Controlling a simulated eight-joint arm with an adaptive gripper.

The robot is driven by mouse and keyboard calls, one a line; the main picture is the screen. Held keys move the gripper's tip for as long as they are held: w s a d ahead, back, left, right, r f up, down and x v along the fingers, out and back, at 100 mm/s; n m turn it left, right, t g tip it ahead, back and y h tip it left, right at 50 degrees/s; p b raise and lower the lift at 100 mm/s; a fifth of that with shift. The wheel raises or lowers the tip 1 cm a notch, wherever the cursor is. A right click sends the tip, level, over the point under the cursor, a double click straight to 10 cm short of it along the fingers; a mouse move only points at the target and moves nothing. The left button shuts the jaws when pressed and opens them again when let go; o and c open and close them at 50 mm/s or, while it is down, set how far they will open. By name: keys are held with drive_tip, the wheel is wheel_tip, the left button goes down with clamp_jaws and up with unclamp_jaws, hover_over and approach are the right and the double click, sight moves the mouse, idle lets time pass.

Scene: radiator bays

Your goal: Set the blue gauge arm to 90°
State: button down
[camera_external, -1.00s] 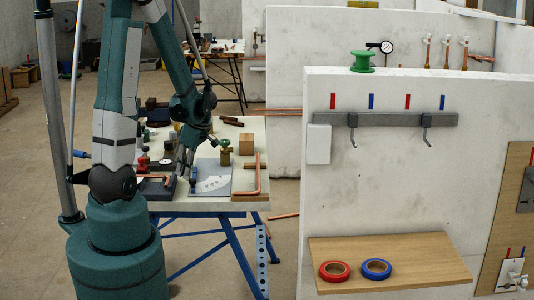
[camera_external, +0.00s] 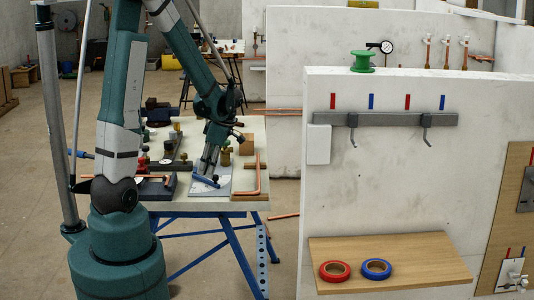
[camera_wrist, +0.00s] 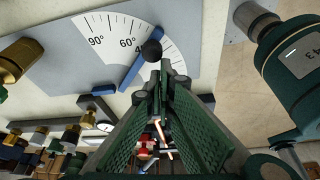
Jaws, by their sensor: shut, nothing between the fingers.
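The blue gauge arm (camera_wrist: 136,75) lies across a pale plate (camera_wrist: 185,75) with a white degree scale in the wrist view. Its black knob end (camera_wrist: 151,49) lies over the scale near the 60° and partly hidden "4…" marks, away from the 90° mark. In the external view the blue arm (camera_external: 206,181) lies slanted on the plate on the table. My gripper (camera_wrist: 167,70) is shut and empty, its tips close beside the knob; I cannot tell whether they touch. In the external view my gripper (camera_external: 207,172) is low over the plate and partly hides it.
Brass fittings (camera_wrist: 20,60) and a wooden block (camera_external: 246,144) stand near the plate. A white wall panel (camera_external: 400,185) with a wooden shelf stands to the right of the table.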

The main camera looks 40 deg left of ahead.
drive_tip(key=w, duration=0.2)
drive_tip(key=w+b, duration=0.1)
drive_tip(key=shift+w+d+f, duration=0.1)
drive_tip(key=shift+w+d, duration=0.1)
drive_tip(key=shift+w, duration=0.15)
drive_tip(key=shift+w+a, duration=0.25)
drive_tip(key=shift+w, duration=0.9)
drive_tip(key=shift+w+a+b, duration=0.2)
drive_tip(key=shift+w+b, duration=0.15)
drive_tip(key=shift+w, duration=0.25)
drive_tip(key=shift+w+a+n, duration=0.3)
drive_tip(key=shift+w+n, duration=0.25)
drive_tip(key=shift+n, duration=0.15)
drive_tip(key=shift+s, duration=0.1)
drive_tip(key=shift+s+d+r, duration=0.1)
drive_tip(key=shift+s+d, duration=0.1)
drive_tip(key=shift+s, duration=0.55)
drive_tip(key=shift+s+d+r, duration=0.1)
drive_tip(key=shift+s+d, duration=0.1)
drive_tip(key=shift+s, duration=0.5)
wheel_tip(320, 180, up, 9)
drive_tip(key=w+p, duration=0.1)
drive_tip(key=w, duration=0.1)
drive_tip(key=shift+w+a+r, duration=0.2)
drive_tip(key=shift+w+a, duration=0.05)
drive_tip(key=shift+a, duration=0.05)
